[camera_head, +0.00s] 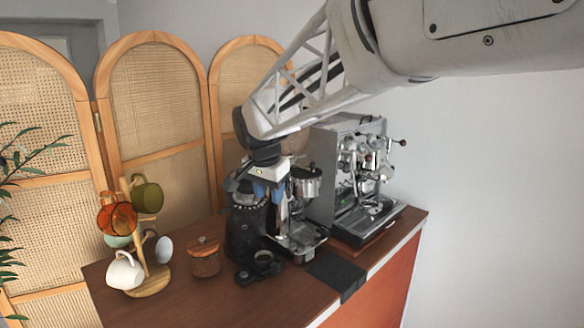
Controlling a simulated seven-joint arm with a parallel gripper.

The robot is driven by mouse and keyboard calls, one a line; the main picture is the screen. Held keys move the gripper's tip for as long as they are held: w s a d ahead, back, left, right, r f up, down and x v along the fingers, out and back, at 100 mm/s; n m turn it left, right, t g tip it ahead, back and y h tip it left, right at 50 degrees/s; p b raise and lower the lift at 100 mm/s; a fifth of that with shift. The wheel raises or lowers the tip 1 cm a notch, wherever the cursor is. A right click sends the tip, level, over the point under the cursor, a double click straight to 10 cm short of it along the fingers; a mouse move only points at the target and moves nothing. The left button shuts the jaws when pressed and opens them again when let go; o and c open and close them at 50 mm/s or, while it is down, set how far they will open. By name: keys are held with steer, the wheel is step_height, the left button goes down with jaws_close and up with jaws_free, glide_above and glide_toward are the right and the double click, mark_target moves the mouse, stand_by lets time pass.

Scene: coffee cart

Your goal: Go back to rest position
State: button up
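My arm reaches in from the upper right, and my gripper (268,192) hangs at its end over the coffee cart (215,310). The gripper is in front of the black grinder (243,238) and the metal equipment beside it. Blue parts show near its fingers. The fingers are small and blend with the machines behind, so I cannot tell whether they are apart or hold anything. Whether the gripper touches the equipment is also unclear.
A silver espresso machine (345,150) stands on the right of the cart. A wooden mug tree (150,283) with several mugs stands at the left. A lidded jar (205,260) is beside the grinder. A black mat (337,272) lies at the front edge. Woven screens (150,100) stand behind.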

steer(key=s+d+f+n, duration=0.2)
steer(key=s+d+n, duration=0.1)
steer(key=s+d, duration=1.3)
steer(key=s+d+f+n, duration=0.1)
steer(key=s+d+f, duration=0.2)
steer(key=s, duration=0.6)
steer(key=s+d+f+n, duration=0.2)
steer(key=s+d+f, duration=0.2)
steer(key=s, duration=0.4)
steer(key=shift+s+d+f, duration=0.3)
steer(key=shift+s+d, duration=0.05)
steer(key=shift+d, duration=0.2)
